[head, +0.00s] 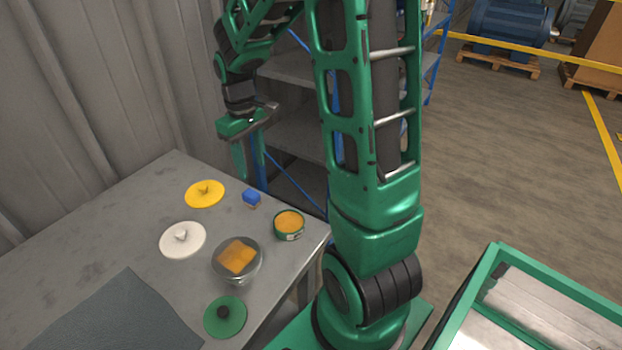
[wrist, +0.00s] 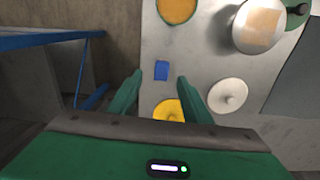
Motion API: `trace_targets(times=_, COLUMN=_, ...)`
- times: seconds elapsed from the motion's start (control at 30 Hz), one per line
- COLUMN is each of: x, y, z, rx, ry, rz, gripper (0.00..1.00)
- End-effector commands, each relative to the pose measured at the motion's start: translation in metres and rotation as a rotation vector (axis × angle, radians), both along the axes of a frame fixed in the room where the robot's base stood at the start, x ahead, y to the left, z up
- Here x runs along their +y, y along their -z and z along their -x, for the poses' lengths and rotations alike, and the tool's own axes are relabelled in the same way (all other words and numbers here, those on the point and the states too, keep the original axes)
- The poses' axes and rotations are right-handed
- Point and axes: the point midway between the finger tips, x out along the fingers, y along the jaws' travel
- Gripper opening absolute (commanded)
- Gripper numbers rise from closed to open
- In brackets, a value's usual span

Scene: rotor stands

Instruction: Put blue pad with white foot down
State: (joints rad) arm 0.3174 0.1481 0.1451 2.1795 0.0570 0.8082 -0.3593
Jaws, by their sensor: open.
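The blue pad (head: 251,197) is a small blue block on the grey table, near its far right edge. In the wrist view the blue pad (wrist: 161,70) shows between my fingertips, lower than them; its white foot cannot be made out clearly. My gripper (head: 250,178) has green fingers pointing down above the pad. In the wrist view my gripper (wrist: 159,78) has its two fingers spread apart with nothing held between them.
Near the pad are a yellow lidded disc (head: 204,194) and a tin with orange contents (head: 289,223). A white disc (head: 183,239), a bowl with an orange piece (head: 237,274), a green disc (head: 225,317) and a dark mat (head: 125,318) lie nearer. Blue-framed shelving (head: 290,120) stands behind the table.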

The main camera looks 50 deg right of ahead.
Motion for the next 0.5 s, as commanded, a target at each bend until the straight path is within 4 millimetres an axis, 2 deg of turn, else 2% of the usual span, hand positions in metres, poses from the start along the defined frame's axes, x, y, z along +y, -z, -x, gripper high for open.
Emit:
trace_targets(times=0.23, x=-0.025, y=-0.046, z=0.087, rx=-0.006, ry=0.231, rz=0.049, gripper=0.45)
trace_targets(times=0.5, x=-0.033, y=-0.069, z=0.192, rx=-0.013, ry=0.51, rz=0.033, gripper=0.45)
